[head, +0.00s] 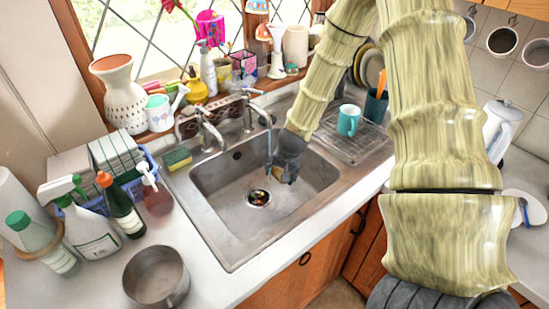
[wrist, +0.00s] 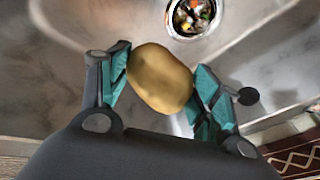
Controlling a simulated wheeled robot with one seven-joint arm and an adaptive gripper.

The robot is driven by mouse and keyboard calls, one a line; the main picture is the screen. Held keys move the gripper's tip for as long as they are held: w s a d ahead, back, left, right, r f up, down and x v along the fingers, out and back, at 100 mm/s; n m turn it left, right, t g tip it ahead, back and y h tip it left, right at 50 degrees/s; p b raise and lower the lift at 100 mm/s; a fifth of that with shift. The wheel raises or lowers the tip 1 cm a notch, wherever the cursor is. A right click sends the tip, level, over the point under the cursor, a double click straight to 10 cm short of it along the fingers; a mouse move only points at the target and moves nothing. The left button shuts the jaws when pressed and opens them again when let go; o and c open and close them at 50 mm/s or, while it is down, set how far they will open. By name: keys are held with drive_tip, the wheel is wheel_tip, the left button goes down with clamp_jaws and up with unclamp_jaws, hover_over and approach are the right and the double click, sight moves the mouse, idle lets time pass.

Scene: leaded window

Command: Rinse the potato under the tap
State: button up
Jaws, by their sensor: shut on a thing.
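The potato (wrist: 160,78) is yellow-brown and oval, and it sits between the two teal-padded fingers of my gripper (wrist: 158,88) in the wrist view. My gripper is shut on it. In the head view my gripper (head: 282,174) hangs over the sink basin (head: 220,182), with a small part of the potato (head: 277,173) showing. The tap (head: 248,110) stands on the sink's back edge, and its spout comes down close beside my gripper. I cannot tell whether water runs. A second tap (head: 205,132) stands to its left.
The drain (head: 259,198) in the basin holds scraps. A sponge (head: 178,158) lies on the sink's back left corner. Several bottles and a metal pot (head: 156,276) stand on the left counter. A teal mug (head: 348,120) stands on the right drainboard.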

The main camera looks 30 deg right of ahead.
drive_tip(key=s+a+r+p, duration=0.2)
drive_tip(key=s+r, duration=0.2)
drive_tip(key=shift+s, duration=0.25)
idle(0.4)
drive_tip(key=shift+a+r+p, duration=0.1)
drive_tip(key=shift+r+p, duration=0.05)
drive_tip(key=shift+p, duration=0.15)
idle(0.4)
